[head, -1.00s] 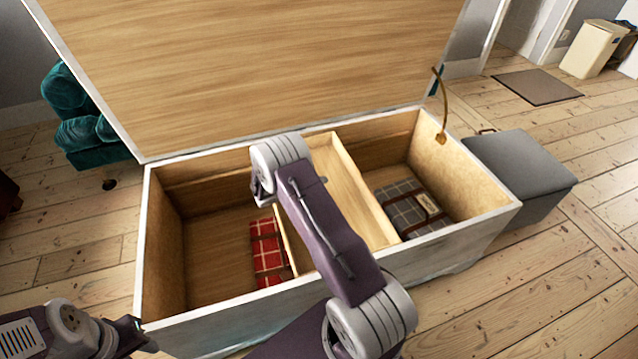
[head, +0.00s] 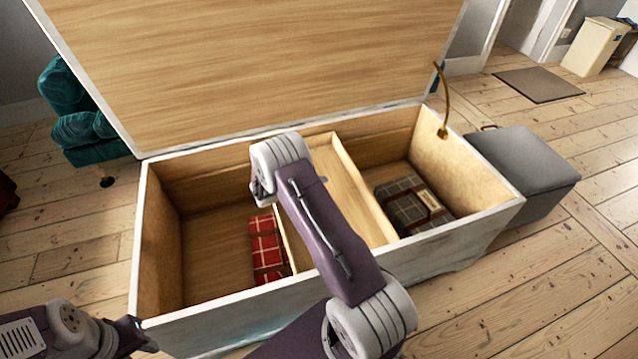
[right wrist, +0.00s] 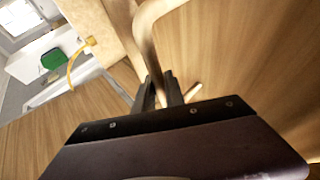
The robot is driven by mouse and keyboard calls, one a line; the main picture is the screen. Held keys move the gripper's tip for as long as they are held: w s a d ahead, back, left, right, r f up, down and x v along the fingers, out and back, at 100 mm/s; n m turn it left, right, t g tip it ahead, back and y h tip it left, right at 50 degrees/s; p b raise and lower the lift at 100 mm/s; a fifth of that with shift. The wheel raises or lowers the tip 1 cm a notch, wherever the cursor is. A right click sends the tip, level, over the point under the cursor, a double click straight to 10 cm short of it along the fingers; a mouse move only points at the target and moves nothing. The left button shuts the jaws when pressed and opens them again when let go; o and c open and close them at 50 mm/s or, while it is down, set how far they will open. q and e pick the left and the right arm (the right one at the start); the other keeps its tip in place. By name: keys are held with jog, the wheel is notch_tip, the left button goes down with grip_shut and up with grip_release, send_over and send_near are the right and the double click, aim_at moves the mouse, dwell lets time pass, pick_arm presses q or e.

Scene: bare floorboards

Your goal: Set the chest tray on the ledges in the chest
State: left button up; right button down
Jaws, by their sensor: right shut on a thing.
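The open chest (head: 165,240) has white outer walls and a wooden inside. The chest tray (head: 352,195), a shallow pale wooden box, lies crosswise in the middle of the chest, between its two ends. Whether it rests on the ledges cannot be seen. My right gripper (right wrist: 160,92) is shut on a bent, pale bar, which looks like the tray's handle (right wrist: 150,35). In the head view my right arm covers the gripper and part of the tray. My left arm shows at the lower left, with its gripper out of view.
A folded red plaid blanket (head: 266,245) lies at the chest's bottom left of the tray, and a grey plaid one (head: 412,203) right of it. The raised lid (head: 260,65) stands behind. A cord (head: 443,105) hangs at the right end. A grey ottoman (head: 525,165) stands to the right.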

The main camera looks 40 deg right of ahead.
jog(key=shift+r, duration=0.1)
jog(key=c, duration=1.3)
grip_release()
jog(key=shift+f, duration=0.2)
jog(key=p+v, duration=0.4)
jog(key=v, duration=0.5)
jog(key=shift+r, duration=0.2)
